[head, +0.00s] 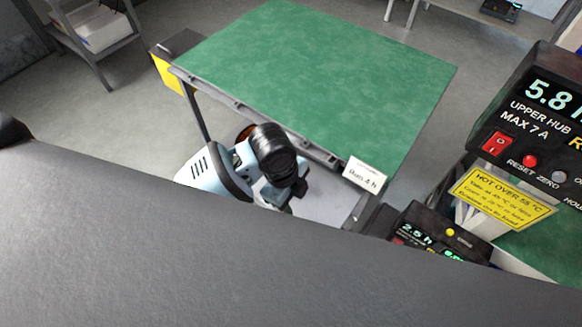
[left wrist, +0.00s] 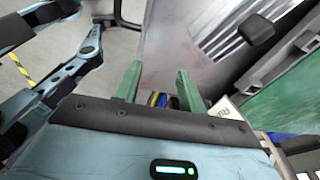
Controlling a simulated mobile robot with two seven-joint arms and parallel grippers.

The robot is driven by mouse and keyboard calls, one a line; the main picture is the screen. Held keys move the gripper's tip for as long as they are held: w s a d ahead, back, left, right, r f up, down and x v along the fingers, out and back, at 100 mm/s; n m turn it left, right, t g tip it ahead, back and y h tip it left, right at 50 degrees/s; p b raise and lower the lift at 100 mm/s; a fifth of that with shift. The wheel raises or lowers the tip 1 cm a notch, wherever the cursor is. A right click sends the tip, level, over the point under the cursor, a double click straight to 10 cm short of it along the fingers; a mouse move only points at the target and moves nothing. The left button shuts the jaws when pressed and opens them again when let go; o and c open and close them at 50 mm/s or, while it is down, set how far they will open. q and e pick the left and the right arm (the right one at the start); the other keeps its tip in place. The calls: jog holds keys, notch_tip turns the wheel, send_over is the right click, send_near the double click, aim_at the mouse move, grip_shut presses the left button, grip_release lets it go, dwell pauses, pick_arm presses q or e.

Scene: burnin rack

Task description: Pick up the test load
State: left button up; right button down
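My left gripper shows best in the left wrist view (left wrist: 158,72), where its two green fingers stand apart with a gap between them. A small patch of blue, yellow and red (left wrist: 160,99) shows low between the fingers, partly hidden by the gripper body. I cannot tell what it is, or whether it is the test load. In the head view my left arm reaches down at the front edge of the green-topped bench (head: 330,75), and its fingers are mostly hidden. I cannot clearly make out the test load in either view. My right gripper is not seen.
A black unit (head: 535,130) marked "UPPER HUB MAX 7 A" stands at right, with a yellow "HOT OVER 55 °C" sign (head: 500,200). A smaller unit (head: 432,236) reads 2.5 h. A white label (head: 365,174) hangs on the bench edge. The green top is bare.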

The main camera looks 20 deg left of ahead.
pick_arm(q)
jog(key=w+a+r+m, duration=0.1)
jog(key=w+r, duration=0.1)
jog(key=w, duration=0.1)
jog(key=w+a+r+m+y, duration=0.1)
jog(key=w+a+m, duration=0.1)
jog(key=w, duration=0.1)
jog(key=w+a+r+m+y, duration=0.1)
jog(key=w+r, duration=0.1)
jog(key=w, duration=0.1)
jog(key=shift+w+a+r+m, duration=0.15)
jog(key=shift+a+r+m, duration=0.05)
jog(key=shift+r+m, duration=0.2)
jog(key=shift+w+a+r, duration=0.25)
jog(key=shift+w+d+f, duration=0.1)
jog(key=shift+d+f, duration=0.1)
jog(key=shift+f, duration=1.75)
jog(key=shift+d+f, duration=0.2)
jog(key=shift+f, duration=1.75)
grip_shut()
